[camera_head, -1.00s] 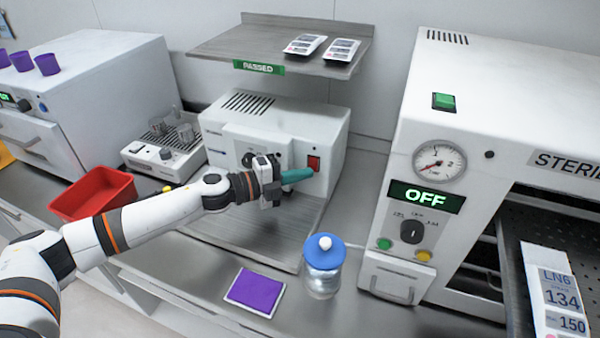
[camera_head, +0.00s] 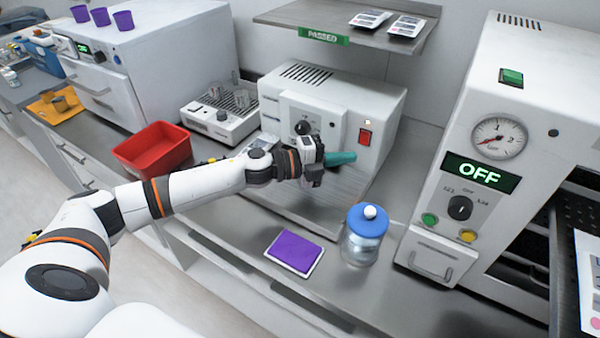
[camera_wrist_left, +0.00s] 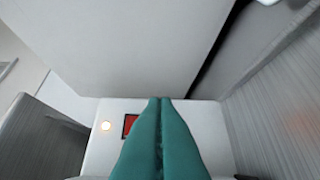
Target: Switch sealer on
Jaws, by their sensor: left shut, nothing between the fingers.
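The sealer (camera_head: 384,105) is the white box-shaped device at the middle of the counter in the head view. In the left wrist view the lit lamp (camera_wrist_left: 106,126) is left of the red switch (camera_wrist_left: 130,124), which is partly hidden by my fingers. My left gripper (camera_head: 345,158) has its teal fingers shut and empty. Its tips are in front of the sealer, just below and left of the switch, and look apart from it. My right gripper is not in view.
A metal shelf (camera_head: 290,16) with pouches overhangs the sealer. The sterilizer (camera_head: 440,165), showing OFF, stands at the right. A blue-lidded jar (camera_head: 361,246) and a purple pad (camera_head: 294,252) are on the counter in front. A red bin (camera_head: 153,152) is at the left.

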